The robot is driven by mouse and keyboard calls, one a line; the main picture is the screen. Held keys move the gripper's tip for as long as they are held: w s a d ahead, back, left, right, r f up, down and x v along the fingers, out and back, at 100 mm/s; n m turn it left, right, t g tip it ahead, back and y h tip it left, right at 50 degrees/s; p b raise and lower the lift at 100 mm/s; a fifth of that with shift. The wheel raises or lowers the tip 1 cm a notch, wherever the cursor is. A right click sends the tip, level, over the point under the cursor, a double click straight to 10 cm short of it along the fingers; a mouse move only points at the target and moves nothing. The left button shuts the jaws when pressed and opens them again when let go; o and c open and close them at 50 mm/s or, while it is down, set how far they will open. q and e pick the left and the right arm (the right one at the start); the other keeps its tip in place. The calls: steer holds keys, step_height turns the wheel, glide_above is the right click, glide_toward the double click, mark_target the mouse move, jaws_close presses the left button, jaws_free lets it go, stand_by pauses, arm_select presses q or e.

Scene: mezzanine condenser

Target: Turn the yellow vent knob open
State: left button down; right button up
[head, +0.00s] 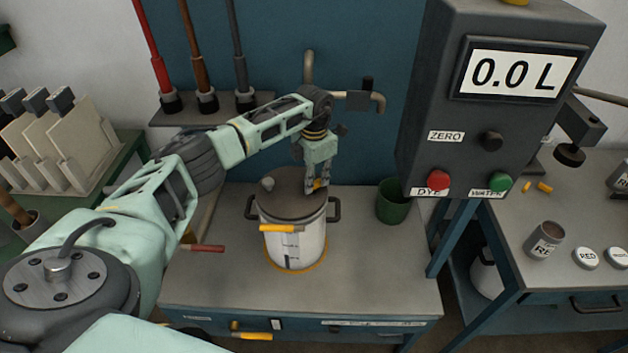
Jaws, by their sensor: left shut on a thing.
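A white pot (296,246) with a dark lid (287,204) and two side handles stands on the grey bench in the middle of the head view. My left gripper (316,188) reaches down from above and is shut on the knob. Its fingers hide most of the knob, so I cannot tell how far it is turned. My right gripper is not in view.
A green cup (392,202) stands right of the pot. A control box (490,110) reading 0.0 L rises at the right. A pipe (309,68) is behind my gripper.

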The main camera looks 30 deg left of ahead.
mark_target(314, 182)
arm_select(q)
steer(key=n, duration=0.5)
steer(key=shift+a+r+n, duration=0.1)
steer(key=shift+n, duration=0.2)
steer(key=n, duration=0.4)
steer(key=shift+w+n+p, duration=0.1)
steer(key=shift+n+p, duration=0.2)
steer(key=shift+n, duration=0.4)
steer(key=c, duration=1.8)
jaws_free()
step_height(314, 182, up, 12)
